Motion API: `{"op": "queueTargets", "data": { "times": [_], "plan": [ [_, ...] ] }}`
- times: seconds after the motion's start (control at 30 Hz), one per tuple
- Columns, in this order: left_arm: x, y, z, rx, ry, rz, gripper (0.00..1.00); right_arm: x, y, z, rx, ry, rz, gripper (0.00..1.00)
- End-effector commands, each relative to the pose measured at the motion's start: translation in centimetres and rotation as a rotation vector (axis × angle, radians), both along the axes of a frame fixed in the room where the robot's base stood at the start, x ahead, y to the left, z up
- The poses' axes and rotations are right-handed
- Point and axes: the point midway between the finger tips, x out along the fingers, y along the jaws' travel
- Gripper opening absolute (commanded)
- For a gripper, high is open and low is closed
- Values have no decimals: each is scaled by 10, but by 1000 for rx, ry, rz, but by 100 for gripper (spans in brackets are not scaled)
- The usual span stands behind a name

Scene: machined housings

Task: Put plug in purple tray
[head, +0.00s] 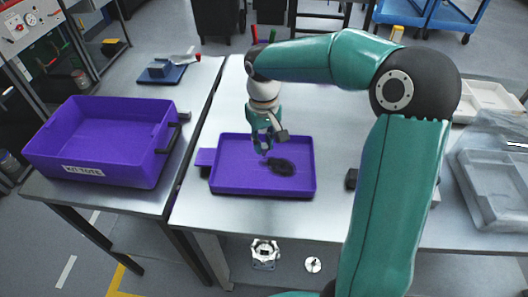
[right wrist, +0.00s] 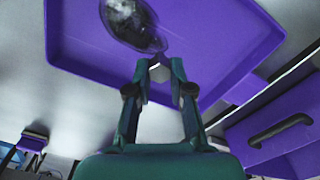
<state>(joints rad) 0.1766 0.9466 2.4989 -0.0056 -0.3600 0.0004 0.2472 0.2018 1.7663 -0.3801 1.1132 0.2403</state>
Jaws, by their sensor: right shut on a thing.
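The purple tray (head: 235,180) lies on the steel table, and its floor and rim also show in the right wrist view (right wrist: 85,55). My right gripper (head: 265,149) is over the left-middle part of the tray, pointing down. In the right wrist view its fingertips (right wrist: 162,64) are shut at the narrow end of a dark, glossy, rounded plug (right wrist: 128,24). The plug also shows in the head view (head: 282,166), within the tray's outline. I cannot tell whether it touches the tray floor. My left gripper is not in view.
A deep purple tote (head: 95,172) stands on the left table. A blue board with a grey part (head: 162,73) lies behind it. Grey trays (head: 490,185) stand at the right. Metal parts (head: 264,252) show below the table's front edge.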

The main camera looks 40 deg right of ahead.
Motion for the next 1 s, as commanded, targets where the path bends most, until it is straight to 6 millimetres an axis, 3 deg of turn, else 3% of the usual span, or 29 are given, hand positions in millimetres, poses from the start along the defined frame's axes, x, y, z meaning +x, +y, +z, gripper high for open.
{"op": "queueTargets", "data": {
  "times": [0.3, 0.7, 0.73, 0.8, 0.87, 1.0],
  "plan": [
    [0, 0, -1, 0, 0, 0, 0, -1, 0, -39, 1, 3, -1, 0],
    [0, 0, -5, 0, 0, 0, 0, -1, 0, -46, 1, 2, 0, 0],
    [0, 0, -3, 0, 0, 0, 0, 0, 0, -44, 0, 1, 0, 26],
    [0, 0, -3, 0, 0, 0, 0, 0, 0, -44, 0, 1, 0, 38],
    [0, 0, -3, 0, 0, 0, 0, 0, 0, -44, 1, 2, 0, 46],
    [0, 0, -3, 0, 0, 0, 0, 0, 0, -44, 1, 2, 0, 46]
  ]
}}
